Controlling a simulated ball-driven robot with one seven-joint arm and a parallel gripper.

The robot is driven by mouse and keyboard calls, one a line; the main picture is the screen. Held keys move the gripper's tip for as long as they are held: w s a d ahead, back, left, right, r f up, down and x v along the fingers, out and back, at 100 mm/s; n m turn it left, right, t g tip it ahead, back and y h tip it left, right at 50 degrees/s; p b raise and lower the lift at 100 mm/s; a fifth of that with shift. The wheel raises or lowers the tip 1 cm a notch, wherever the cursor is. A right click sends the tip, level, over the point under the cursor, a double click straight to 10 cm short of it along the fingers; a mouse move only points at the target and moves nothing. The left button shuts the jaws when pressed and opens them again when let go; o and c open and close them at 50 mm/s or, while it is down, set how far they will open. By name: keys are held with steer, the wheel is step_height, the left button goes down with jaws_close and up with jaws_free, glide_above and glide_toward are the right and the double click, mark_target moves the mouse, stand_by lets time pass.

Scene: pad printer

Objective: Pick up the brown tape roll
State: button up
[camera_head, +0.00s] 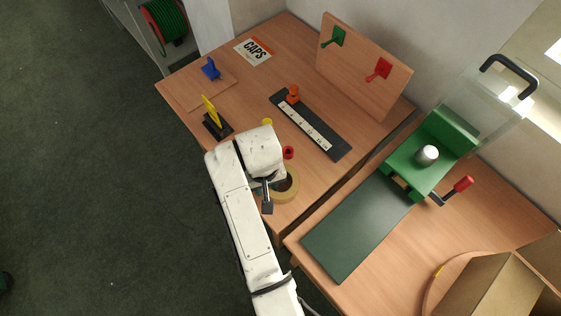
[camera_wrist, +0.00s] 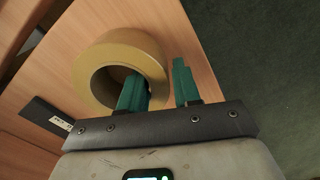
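The brown tape roll (camera_head: 294,186) lies flat at the near edge of the wooden table, partly hidden by my arm. In the wrist view the tape roll (camera_wrist: 120,48) shows as a tan ring with a wide hole. My gripper (camera_wrist: 159,70) is open over its right side. One green finger overlaps the hole and the other is just outside the outer edge, with the roll's wall between them. I cannot tell how deep the fingers reach. In the head view my gripper (camera_head: 266,197) is beside the roll's left edge.
A red ring-shaped piece (camera_head: 288,152) and a yellow piece (camera_head: 267,122) are close behind the roll. A dark ruler bar (camera_head: 318,132) lies farther back. A green press (camera_head: 430,150) stands on the right-hand table, past a gap. Open floor lies left.

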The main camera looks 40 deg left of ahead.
jaws_close()
steer(key=shift+r, duration=0.1)
